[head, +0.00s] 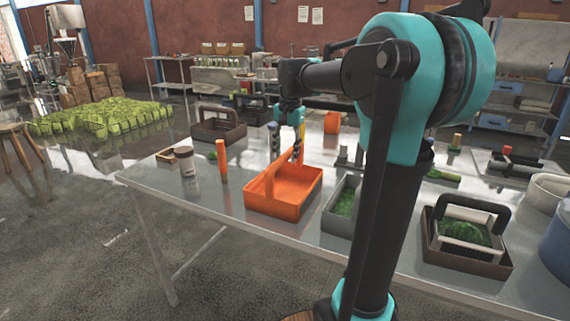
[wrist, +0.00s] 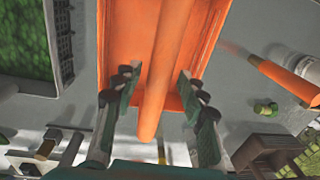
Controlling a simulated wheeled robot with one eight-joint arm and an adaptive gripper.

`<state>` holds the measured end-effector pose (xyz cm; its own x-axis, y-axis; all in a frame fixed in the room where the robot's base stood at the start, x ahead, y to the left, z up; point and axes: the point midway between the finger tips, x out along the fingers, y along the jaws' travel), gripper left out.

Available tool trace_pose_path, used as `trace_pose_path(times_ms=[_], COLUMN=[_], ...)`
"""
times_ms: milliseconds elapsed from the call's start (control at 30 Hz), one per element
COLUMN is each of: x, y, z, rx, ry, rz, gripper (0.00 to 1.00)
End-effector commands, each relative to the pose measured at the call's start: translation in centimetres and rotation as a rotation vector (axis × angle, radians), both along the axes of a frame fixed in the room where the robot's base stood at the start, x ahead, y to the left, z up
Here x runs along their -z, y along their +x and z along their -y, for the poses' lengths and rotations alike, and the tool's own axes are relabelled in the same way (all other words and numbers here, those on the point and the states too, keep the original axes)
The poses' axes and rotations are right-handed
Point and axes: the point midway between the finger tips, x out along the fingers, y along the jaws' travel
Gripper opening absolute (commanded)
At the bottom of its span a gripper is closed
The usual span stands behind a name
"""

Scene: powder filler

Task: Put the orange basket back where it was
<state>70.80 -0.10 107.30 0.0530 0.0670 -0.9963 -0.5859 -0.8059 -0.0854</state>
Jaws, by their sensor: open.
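The orange basket (head: 262,198) stands on the metal table (head: 150,182), near its front edge, in the head view. It looks empty there. In the wrist view the basket (wrist: 119,35) fills the upper middle, and its orange handle (wrist: 163,75) runs between my two fingers. My gripper (head: 296,155) is over the basket's back part in the head view. In the wrist view my gripper (wrist: 157,88) is open, with one finger on each side of the handle and visible gaps to it.
A grey bin with green contents (head: 344,203) stands close right of the basket. An orange cylinder (head: 222,161) and a brown-and-white jar (head: 186,161) stand to its left. A dark basket (head: 467,260) is farther right. The table's front left is bare.

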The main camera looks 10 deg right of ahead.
Motion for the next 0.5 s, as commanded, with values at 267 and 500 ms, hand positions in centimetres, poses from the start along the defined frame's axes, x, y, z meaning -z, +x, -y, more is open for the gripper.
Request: trace_pose_path(times_ms=[267, 500], x=[-5.2, -7.1], y=[-0.3, -0.4], z=[0.4, 0.5], rx=[0.001, 0.0], ry=[0.0, 0.0], rz=[0.0, 0.0], gripper=[0.42, 0.42])
